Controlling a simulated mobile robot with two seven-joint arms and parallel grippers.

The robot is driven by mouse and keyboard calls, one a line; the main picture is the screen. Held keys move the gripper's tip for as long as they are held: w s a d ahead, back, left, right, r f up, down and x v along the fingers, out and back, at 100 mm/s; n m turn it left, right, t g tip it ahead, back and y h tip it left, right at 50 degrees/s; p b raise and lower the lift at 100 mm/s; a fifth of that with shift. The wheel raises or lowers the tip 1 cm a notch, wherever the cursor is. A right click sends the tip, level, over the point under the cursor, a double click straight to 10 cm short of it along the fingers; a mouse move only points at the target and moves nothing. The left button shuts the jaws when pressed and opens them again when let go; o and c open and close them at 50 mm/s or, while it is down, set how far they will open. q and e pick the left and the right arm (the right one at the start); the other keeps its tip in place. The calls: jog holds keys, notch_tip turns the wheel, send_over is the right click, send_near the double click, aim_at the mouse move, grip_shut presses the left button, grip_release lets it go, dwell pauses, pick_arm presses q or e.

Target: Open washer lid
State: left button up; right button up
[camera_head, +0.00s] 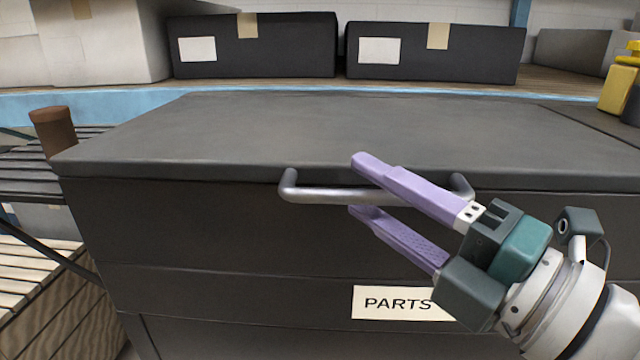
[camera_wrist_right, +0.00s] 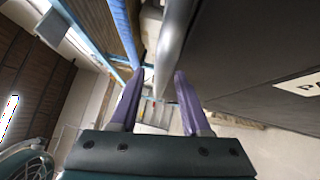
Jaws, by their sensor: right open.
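The parts washer is a dark grey chest with a flat lid (camera_head: 340,130), which lies closed in the head view. A grey bar handle (camera_head: 325,195) runs along the lid's front edge. My right gripper (camera_head: 358,185) is open at the handle, with one purple finger above the bar and the other below it. In the right wrist view, the handle (camera_wrist_right: 172,50) passes between the two spread fingers of my right gripper (camera_wrist_right: 155,80). I cannot tell whether either finger touches it. My left gripper is not in view.
A "PARTS" label (camera_head: 385,302) is on the chest front. Two dark boxes (camera_head: 255,60) (camera_head: 470,60) stand on a shelf behind the lid. A yellow bottle (camera_head: 617,85) is at the far right. A slatted rack (camera_head: 25,175) and a brown cylinder (camera_head: 54,130) are at left.

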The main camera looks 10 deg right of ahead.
jog(key=shift+c, duration=0.3)
grip_shut()
dwell(1.0)
